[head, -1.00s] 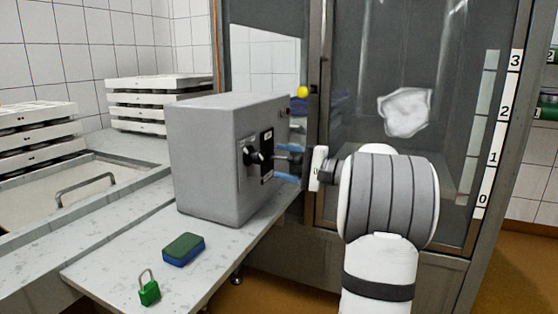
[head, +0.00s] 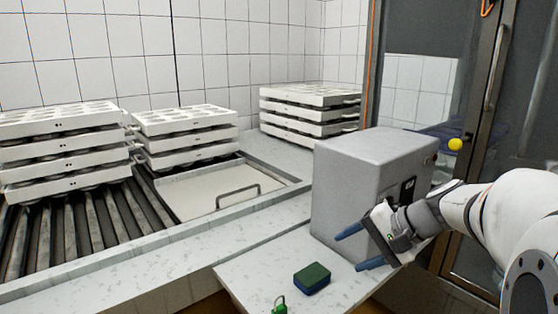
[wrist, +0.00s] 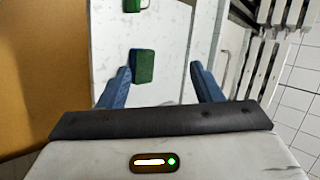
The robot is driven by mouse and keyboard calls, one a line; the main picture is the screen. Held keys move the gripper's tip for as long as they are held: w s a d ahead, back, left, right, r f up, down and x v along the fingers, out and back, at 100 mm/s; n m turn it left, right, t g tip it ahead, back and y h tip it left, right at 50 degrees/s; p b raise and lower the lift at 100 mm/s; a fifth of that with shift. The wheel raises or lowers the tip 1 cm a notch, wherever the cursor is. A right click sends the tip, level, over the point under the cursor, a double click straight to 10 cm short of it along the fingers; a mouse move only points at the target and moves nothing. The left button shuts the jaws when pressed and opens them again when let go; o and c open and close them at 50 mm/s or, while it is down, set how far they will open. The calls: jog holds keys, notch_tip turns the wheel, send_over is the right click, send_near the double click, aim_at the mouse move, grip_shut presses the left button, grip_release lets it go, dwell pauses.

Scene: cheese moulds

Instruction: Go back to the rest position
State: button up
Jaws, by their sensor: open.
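My gripper (head: 360,250) is open and empty in the head view, in front of the grey box (head: 345,180) and above the small table. Its two blue fingers point to the left. In the wrist view my gripper (wrist: 166,88) shows its fingers spread wide, with nothing held between them. The green and blue sponge (wrist: 143,67) appears beyond the left finger. The rest position itself is not marked in the frames.
The sponge (head: 312,279) and a green padlock (head: 280,306) lie on the small table (head: 250,272). White mould stacks (head: 65,143) stand on rollers at the left, with more behind (head: 310,113). A glass-doored cabinet (head: 485,120) stands at right.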

jog(key=s+r+n+g+h+p, duration=0.1)
jog(key=s+r+n+h+p, duration=0.2)
jog(key=s+p, duration=0.4)
jog(key=s+a+r+n+h+p, duration=0.1)
jog(key=s+r+n+h+p, duration=0.3)
jog(key=s, duration=0.5)
jog(key=h+p, duration=0.1)
jog(key=p, duration=0.1)
jog(key=shift+s+g+p, duration=0.35)
jog(key=shift+g, duration=0.05)
